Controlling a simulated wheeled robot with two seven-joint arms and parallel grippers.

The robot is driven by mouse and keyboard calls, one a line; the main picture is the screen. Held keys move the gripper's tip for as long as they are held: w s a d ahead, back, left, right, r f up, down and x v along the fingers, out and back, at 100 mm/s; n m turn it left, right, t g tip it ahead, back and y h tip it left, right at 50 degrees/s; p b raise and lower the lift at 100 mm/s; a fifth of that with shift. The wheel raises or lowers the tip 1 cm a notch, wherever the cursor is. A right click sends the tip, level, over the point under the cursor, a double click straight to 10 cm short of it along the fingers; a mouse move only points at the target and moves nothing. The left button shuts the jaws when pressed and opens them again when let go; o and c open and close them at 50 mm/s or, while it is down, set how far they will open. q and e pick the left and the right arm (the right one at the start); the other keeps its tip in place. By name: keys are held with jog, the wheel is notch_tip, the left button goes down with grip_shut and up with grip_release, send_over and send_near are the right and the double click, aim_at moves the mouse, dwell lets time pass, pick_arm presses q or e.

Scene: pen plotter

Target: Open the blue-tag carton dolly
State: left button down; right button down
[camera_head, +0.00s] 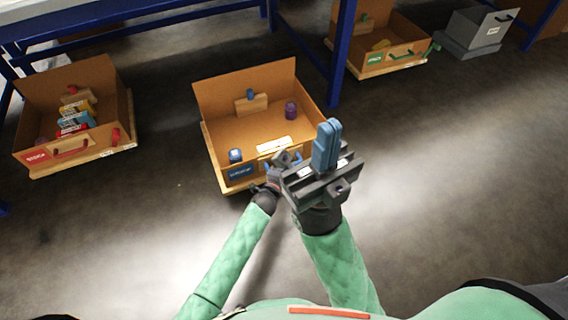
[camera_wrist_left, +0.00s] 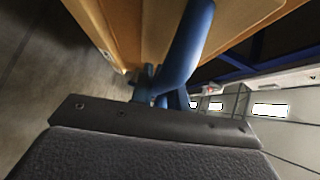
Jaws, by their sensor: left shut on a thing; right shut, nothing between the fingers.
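The blue-tag carton dolly (camera_head: 262,125) is an open-topped cardboard carton on a wooden base, standing on the floor in the middle of the head view. Its blue tag (camera_head: 240,172) is on the near wall. My left gripper (camera_head: 280,163) is at that near wall, shut on the carton's blue handle (camera_wrist_left: 182,50), seen close up in the left wrist view. The grip is partly hidden by my right gripper in the head view. My right gripper (camera_head: 326,146) is shut and empty, its blue fingers together, in front of the carton's near right corner.
A red-tag carton (camera_head: 118,100) stands at left and a green-tag carton (camera_head: 408,52) at the upper right, near a grey bin (camera_head: 478,30). Blue table legs (camera_head: 342,55) rise behind. Floor at right is clear.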

pick_arm(q)
jog(key=shift+s+f, duration=0.1)
jog(key=shift+s, duration=0.15)
jog(key=c, duration=1.4)
grip_release()
jog(key=shift+o, duration=0.2)
jog(key=p+v, duration=0.2)
jog(key=v, duration=0.5)
jog(key=shift+s, duration=0.35)
jog(key=shift+a, duration=0.15)
